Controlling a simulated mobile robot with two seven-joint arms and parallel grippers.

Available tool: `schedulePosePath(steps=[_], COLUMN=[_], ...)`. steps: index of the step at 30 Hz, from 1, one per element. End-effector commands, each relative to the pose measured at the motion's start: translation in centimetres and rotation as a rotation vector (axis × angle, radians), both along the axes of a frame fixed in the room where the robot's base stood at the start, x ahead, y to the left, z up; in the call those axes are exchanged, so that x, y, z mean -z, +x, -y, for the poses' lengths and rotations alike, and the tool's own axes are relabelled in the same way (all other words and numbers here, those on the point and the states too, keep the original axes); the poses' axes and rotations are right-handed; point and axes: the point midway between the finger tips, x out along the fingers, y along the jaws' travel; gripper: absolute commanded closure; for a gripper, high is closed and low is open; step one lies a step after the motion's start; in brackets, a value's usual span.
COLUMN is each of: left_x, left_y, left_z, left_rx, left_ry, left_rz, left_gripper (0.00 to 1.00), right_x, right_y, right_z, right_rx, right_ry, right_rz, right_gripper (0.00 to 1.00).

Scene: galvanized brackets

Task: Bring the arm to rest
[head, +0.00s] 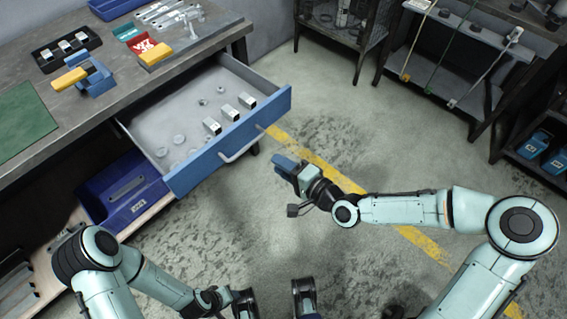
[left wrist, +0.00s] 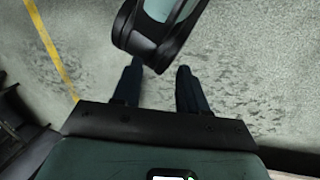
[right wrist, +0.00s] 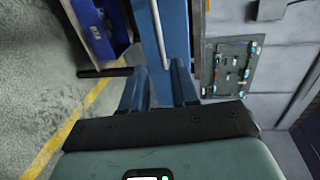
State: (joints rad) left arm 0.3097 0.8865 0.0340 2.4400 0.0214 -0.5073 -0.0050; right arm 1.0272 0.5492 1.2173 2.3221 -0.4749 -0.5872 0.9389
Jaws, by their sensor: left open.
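My right gripper (head: 287,166) hangs above the floor in the head view, in front of and apart from the pulled-out drawer (head: 230,135). Its blue fingers show a gap with nothing held between them in the right wrist view (right wrist: 160,68). The drawer front and handle appear beyond these fingers. My left arm reaches in low at the left of the head view, and its fingers are hard to make out there. In the left wrist view my left gripper (left wrist: 159,68) is open and empty over the floor, with a dark and teal part of mine beyond it.
The drawer holds several small boxes and round discs. A blue bin (head: 128,203) sits below the workbench (head: 75,128). A green mat (head: 24,121) and a black tray (head: 66,50) lie on top. A dark rack (head: 455,100) stands at right. The middle floor is clear.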

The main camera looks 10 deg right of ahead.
Motion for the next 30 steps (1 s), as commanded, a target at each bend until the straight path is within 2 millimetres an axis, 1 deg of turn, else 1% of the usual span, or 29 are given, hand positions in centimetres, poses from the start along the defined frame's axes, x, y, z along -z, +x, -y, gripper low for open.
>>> schedulePosePath(steps=[17,20,23,26,29,30], left_x=[-0.1,-0.5,-1.9,-4.0,-6.1,-6.9], left_y=[-0.1,-0.2,-0.6,-1.2,-1.9,-2.2], left_z=[0.0,0.1,0.2,0.4,0.7,0.8], left_rx=[0.001,0.002,0.006,0.013,0.021,0.025], left_ry=[-0.001,-0.002,-0.006,-0.015,-0.023,-0.026], left_rz=[-0.004,-0.005,-0.015,-0.033,-0.056,-0.065], left_gripper=[0.57,0.57,0.57,0.57,0.57,0.57], right_x=[0.0,0.4,1.8,4.5,7.9,9.3], right_y=[-0.1,-0.3,-1.1,-2.9,-5.7,-7.1], right_z=[0.1,0.1,-0.1,-0.5,-1.0,-1.2], right_rx=[0.001,-0.003,-0.013,-0.045,-0.102,-0.131], right_ry=[0.001,-0.009,-0.043,-0.109,-0.198,-0.236], right_rz=[0.000,-0.017,-0.069,-0.158,-0.265,-0.308], right_gripper=[0.71,0.71,0.71,0.71,0.71,0.71])
